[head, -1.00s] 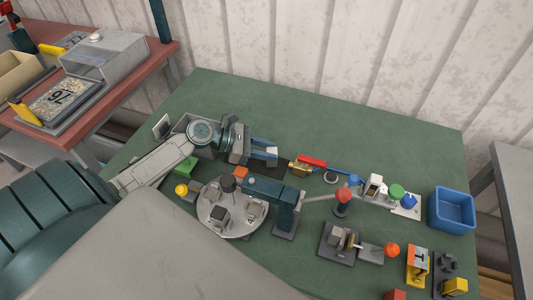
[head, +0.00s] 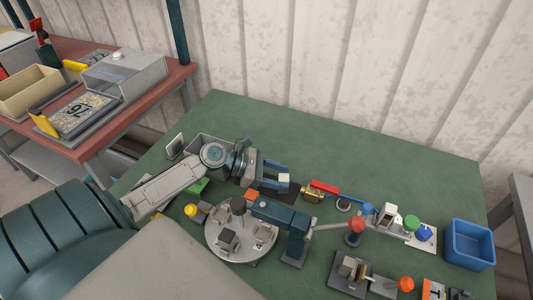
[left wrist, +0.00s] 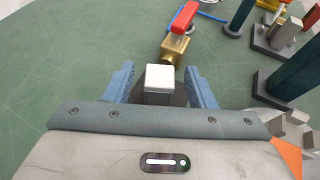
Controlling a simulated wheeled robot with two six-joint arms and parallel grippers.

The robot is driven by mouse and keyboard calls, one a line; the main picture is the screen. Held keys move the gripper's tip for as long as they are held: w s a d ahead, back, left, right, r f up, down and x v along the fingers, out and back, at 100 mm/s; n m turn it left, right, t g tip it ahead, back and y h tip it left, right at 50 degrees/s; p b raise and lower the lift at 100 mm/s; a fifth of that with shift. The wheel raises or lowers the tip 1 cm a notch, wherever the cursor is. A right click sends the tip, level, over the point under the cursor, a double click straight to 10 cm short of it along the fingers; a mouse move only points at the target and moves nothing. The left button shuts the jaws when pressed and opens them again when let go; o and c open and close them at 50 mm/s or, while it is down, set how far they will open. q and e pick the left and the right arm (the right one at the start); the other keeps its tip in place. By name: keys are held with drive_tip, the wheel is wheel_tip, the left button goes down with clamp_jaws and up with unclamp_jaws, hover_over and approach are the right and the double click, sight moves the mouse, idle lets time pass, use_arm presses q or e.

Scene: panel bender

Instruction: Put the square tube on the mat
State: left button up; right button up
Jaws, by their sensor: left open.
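The square tube (head: 284,178), a pale grey block with a square end, stands between the fingertips of my left gripper (head: 279,177). In the left wrist view the tube (left wrist: 160,80) sits between the two blue fingers, with a gap on each side. My left gripper is open around it. The dark mat (head: 288,191) lies under the fingers and shows only in part; the tube appears to rest on it, its base mostly hidden. My right gripper is not in view.
A brass valve with a red handle (head: 318,190) lies just beyond the fingertips. A round fixture plate (head: 240,250) with a dark teal post stands in front. A blue bin (head: 470,243) is at the right. The back of the green table is clear.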

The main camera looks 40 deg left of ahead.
use_arm(q)
drive_tip(key=shift+s+a+r, duration=0.15)
drive_tip(key=shift+s+a, duration=0.25)
drive_tip(key=shift+a, duration=0.2)
drive_tip(key=v, duration=0.5)
drive_tip(key=shift+s+a+r, duration=0.2)
drive_tip(key=shift+a+r, duration=0.05)
drive_tip(key=shift+a, duration=0.05)
drive_tip(key=shift+p+v, duration=1.75)
drive_tip(key=shift+v, duration=0.6)
drive_tip(key=shift+r, duration=0.1)
